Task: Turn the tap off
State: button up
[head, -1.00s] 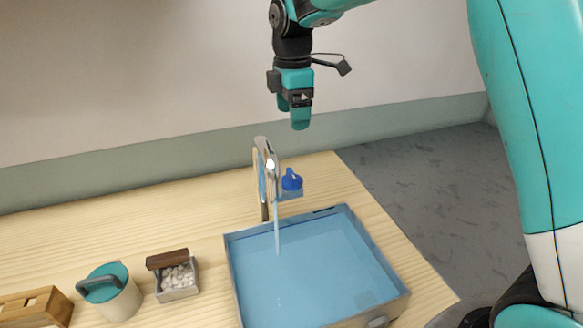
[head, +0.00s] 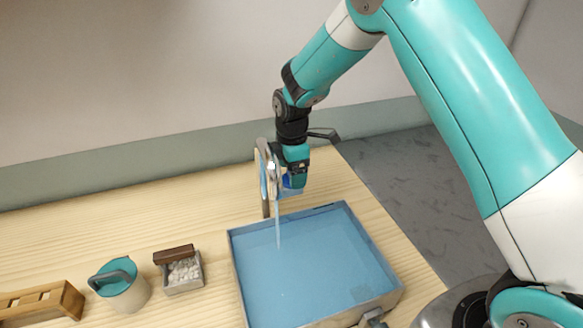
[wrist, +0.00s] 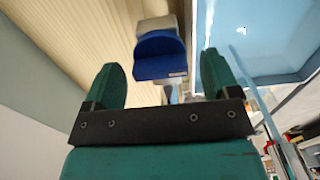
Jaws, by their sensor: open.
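The tap (head: 264,172) is a curved metal spout at the back of a blue sink basin (head: 310,262). A thin stream of water (head: 278,224) runs from it into the basin. Its blue handle (head: 287,181) is mostly hidden behind my gripper (head: 295,184) in the head view. In the wrist view the blue handle (wrist: 161,56) shows ahead of my gripper (wrist: 160,85), roughly between the two green fingers. The fingers are apart, and I see nothing gripped. I cannot tell whether either finger touches the handle.
On the wooden counter (head: 120,215), left of the basin, stand a small box of white pebbles (head: 184,272), a lidded teal-and-cream pot (head: 122,288) and a wooden rack (head: 45,303). The counter behind them is clear.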

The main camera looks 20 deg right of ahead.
jog(key=shift+c, duration=0.4)
jog(key=c, duration=0.8)
jog(key=shift+c, duration=0.2)
jog(key=shift+m, duration=0.3)
jog(key=m+b, duration=0.1)
jog(key=m, duration=0.2)
jog(key=shift+m, duration=0.3)
jog(key=m+b, duration=0.1)
jog(key=m, duration=0.3)
jog(key=shift+m, duration=0.3)
jog(key=m, duration=0.4)
jog(key=shift+m+b, duration=0.3)
jog(key=shift+b, duration=0.05)
jog(key=shift+m, duration=2.2)
